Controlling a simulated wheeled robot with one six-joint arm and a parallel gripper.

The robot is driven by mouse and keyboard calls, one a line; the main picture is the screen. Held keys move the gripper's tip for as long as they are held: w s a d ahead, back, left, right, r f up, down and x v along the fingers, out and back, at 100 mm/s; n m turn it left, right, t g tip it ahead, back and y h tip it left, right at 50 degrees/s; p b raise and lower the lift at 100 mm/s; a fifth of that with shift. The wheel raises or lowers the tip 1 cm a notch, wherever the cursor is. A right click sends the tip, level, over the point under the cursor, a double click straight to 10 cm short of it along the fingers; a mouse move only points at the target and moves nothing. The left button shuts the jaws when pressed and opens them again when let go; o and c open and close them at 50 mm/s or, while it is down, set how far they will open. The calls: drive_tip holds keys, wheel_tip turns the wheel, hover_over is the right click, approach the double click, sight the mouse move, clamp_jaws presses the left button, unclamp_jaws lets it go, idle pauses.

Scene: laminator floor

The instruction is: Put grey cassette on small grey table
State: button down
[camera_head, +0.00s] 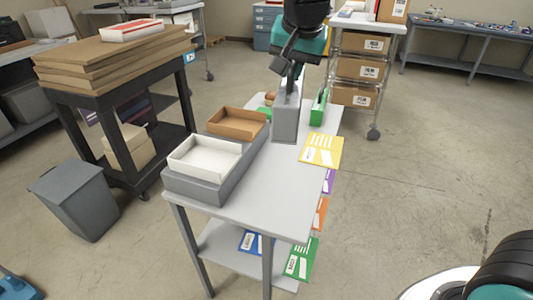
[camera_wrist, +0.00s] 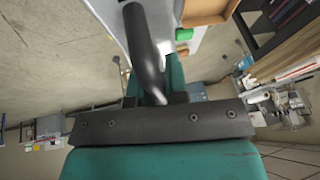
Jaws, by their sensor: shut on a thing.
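The grey cassette (camera_head: 285,122) is an upright box with a thin upper part, over the far half of the small grey table (camera_head: 240,190). My gripper (camera_head: 291,84) comes down from above and is shut on its upper part. I cannot tell whether the cassette's bottom touches the tabletop. In the wrist view, a dark curved part of my gripper (camera_wrist: 146,55) fills the middle and the cassette cannot be made out.
A green cassette (camera_head: 318,107) stands just right of the grey one. A white tray (camera_head: 205,158) and a brown tray (camera_head: 237,123) sit at the left. A yellow card (camera_head: 321,150) overhangs the right edge. A bin (camera_head: 75,200) stands on the floor.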

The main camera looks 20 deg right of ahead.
drive_tip(key=f+b, duration=0.1)
drive_tip(key=f, duration=0.1)
drive_tip(key=w+f+m+b, duration=0.1)
drive_tip(key=f+b, duration=0.1)
drive_tip(key=f, duration=0.1)
drive_tip(key=f+m+h+b, duration=0.1)
drive_tip(key=f, duration=0.2)
drive_tip(key=shift+w+a, duration=0.1)
drive_tip(key=shift+w, duration=0.3)
wheel_tip(320, 180, down, 20)
drive_tip(key=shift+r, duration=0.15)
drive_tip(key=shift+f, duration=0.2)
drive_tip(key=c, duration=1.1)
unclamp_jaws()
